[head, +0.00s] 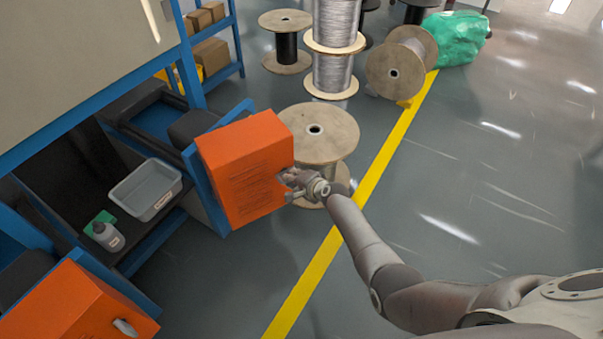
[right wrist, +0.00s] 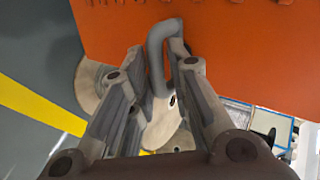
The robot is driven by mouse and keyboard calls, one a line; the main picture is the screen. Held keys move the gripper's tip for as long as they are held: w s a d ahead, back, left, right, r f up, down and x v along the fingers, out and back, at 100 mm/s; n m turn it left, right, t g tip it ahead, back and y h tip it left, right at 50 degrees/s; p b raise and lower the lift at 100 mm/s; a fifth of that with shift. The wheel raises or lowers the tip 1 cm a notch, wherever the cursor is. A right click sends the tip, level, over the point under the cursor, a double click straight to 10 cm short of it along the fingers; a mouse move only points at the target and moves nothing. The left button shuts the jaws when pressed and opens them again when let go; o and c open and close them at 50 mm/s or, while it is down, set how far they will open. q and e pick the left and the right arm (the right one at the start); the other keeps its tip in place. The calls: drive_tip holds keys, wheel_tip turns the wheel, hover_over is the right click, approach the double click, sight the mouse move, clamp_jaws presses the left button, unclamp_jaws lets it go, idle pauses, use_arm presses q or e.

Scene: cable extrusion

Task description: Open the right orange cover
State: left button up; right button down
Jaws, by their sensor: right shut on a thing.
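The right orange cover (head: 243,165) is a box-shaped panel on a blue frame. It stands swung out from the machine, with the dark inside exposed to its left. My right gripper (head: 291,180) is at the cover's right face. In the right wrist view the cover's orange face (right wrist: 240,40) fills the top, and its grey bent handle (right wrist: 158,50) lies between the fingers of my right gripper (right wrist: 157,70), which is shut on it. The fingers partly hide the handle. My left gripper is not in view.
Another orange cover (head: 78,308) with a grey handle sits at lower left. A grey bin (head: 147,190) and a bottle (head: 105,236) are inside the machine. A wooden spool (head: 318,133) stands close behind the open cover. The floor to the right is clear.

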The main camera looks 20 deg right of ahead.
drive_tip(key=shift+s+a+f, duration=0.25)
drive_tip(key=shift+s+f, duration=0.05)
drive_tip(key=shift+f, duration=0.15)
drive_tip(key=c, duration=1.5)
unclamp_jaws()
drive_tip(key=shift+a, duration=0.1)
drive_tip(key=shift+w+r, duration=0.1)
drive_tip(key=shift+w, duration=0.1)
drive_tip(key=shift+w+r, duration=0.1)
drive_tip(key=shift+w, duration=0.05)
drive_tip(key=shift+v, duration=6)
drive_tip(key=shift+r, duration=0.1)
